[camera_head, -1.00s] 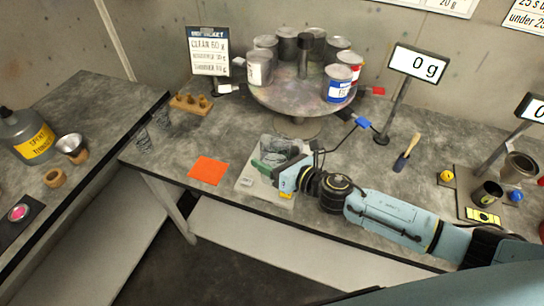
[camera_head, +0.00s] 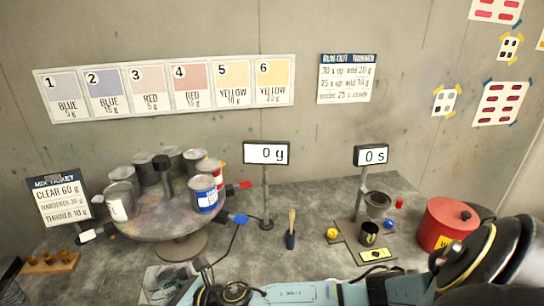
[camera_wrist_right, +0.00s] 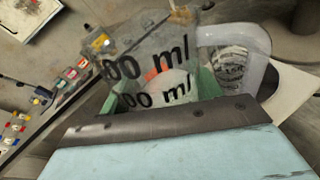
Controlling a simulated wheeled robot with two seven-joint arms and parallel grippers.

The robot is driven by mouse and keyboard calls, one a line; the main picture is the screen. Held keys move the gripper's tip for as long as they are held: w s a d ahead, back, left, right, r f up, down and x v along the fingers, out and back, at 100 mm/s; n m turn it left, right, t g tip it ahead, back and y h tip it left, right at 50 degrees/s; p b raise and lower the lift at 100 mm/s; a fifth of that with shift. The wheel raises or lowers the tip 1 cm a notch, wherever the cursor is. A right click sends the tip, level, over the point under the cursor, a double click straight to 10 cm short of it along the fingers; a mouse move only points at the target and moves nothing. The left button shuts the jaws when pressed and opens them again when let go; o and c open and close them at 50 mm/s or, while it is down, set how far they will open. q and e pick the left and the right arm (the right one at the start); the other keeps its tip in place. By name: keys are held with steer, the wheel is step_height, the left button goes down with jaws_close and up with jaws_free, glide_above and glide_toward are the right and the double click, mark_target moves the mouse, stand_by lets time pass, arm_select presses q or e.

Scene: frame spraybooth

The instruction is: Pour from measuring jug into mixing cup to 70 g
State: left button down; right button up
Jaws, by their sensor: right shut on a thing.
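My right gripper (camera_wrist_right: 155,95) is shut on a clear vessel with large black "00 ml" marks, which looks like the measuring jug (camera_wrist_right: 150,72). Its green pads show on both sides of the vessel. A second clear vessel with small dark marks, probably the mixing cup (camera_wrist_right: 232,70), is just right of it in the wrist view, by a pale plate (camera_wrist_right: 292,92). I cannot tell whether they touch or how full they are. In the head view, my right gripper is at the bottom edge, mostly cut off. The scale display (camera_head: 266,153) reads 0 g. My left gripper is not in view.
A turntable (camera_head: 150,228) with several cans stands behind the gripper on the left. The display post (camera_head: 265,200), a brush (camera_head: 291,230), a second display reading 0 s (camera_head: 371,155) and a red pot (camera_head: 447,225) stand farther right. A mix ticket (camera_head: 58,200) lists clear 60 g.

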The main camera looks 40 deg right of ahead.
steer(key=shift+w, duration=0.15)
stand_by(0.5)
steer(key=shift+w+d+f+m+p, duration=0.1)
steer(key=shift+w+d+m+p, duration=0.15)
steer(key=shift+w+p, duration=0.25)
steer(key=shift+w+d+f+m+g+p, duration=0.2)
steer(key=shift+w+f+m+g+p, duration=0.15)
steer(key=shift+w+f+g+p, duration=0.35)
steer(key=shift+r, duration=0.1)
steer(key=shift+w+d+m+g+p, duration=0.1)
steer(key=shift+w+m+g+p, duration=0.15)
steer(key=shift+m+g, duration=0.2)
stand_by(0.8)
